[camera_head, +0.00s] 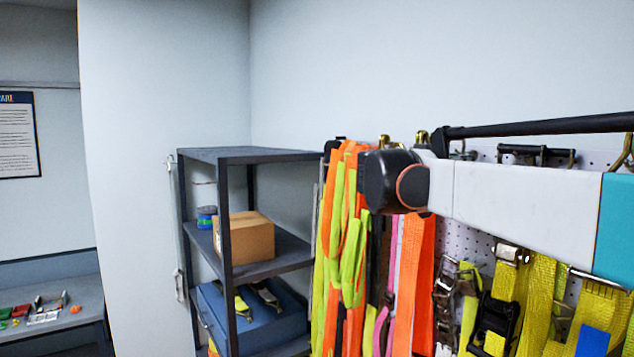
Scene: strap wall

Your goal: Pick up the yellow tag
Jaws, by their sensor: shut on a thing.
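I cannot pick out the yellow tag for certain. A small pale yellow patch (493,343) shows low on a black buckle among the hanging straps, and I cannot tell whether it is the tag. Yellow straps (540,290) with metal and black buckles hang at the lower right. My white arm with its dark joint crosses in front of the strap wall from the right edge. My gripper is not in view, so what it holds is hidden from me.
Orange and lime straps (345,230) hang left of my arm on a white pegboard (461,235). A dark shelf rack (280,155) holds a cardboard box (245,238) and a blue case (255,315). A blue tag (592,341) hangs lower right. A bench (60,325) with small items stands far left.

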